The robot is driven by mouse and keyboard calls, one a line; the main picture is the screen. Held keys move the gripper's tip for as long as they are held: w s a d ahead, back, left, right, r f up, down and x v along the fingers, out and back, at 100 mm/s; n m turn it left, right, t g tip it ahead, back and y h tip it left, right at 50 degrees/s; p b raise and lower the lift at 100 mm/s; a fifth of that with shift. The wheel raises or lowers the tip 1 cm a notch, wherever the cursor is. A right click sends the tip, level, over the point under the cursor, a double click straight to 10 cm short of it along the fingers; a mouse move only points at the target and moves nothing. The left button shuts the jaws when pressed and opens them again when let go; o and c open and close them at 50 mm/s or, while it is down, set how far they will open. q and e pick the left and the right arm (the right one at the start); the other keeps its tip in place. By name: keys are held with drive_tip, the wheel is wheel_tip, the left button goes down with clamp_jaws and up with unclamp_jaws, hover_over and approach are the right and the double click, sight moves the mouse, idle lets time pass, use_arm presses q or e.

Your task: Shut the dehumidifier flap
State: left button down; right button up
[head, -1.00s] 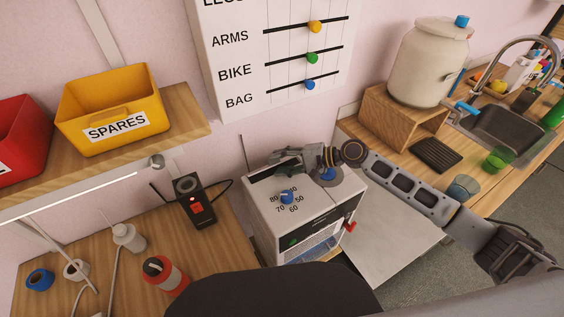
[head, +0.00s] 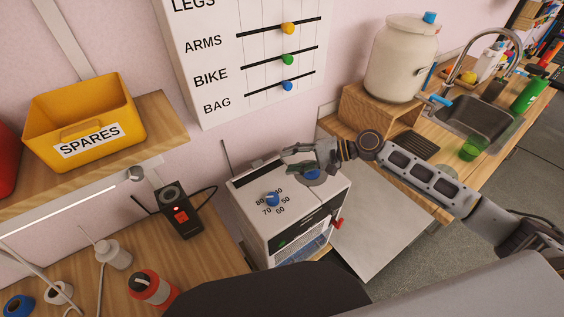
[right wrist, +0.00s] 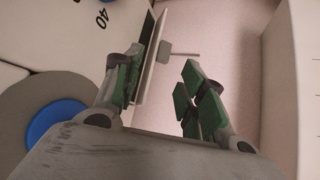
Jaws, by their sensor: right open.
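The dehumidifier (head: 290,222) is a white box with a numbered blue dial on top and a dark front strip. A dark slot (head: 256,169) runs along the back left of its top. My right gripper (head: 300,158) hangs over the top, near a blue round button (head: 312,174), and partly hides the back edge. In the right wrist view it is open (right wrist: 160,90), with green pads apart. A thin pale upright panel (right wrist: 151,58), apparently the flap, shows beyond and between the fingers; I cannot tell if they touch. My left gripper is out of view.
A black device (head: 177,212) with a cable stands left of the dehumidifier. The yellow SPARES bin (head: 84,118) sits on a shelf. A wooden stand (head: 378,118) with a crock is behind right. A flat pale panel (head: 385,225) lies right.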

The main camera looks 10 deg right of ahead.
drive_tip(key=shift+v, duration=1.45)
drive_tip(key=shift+s, duration=0.1)
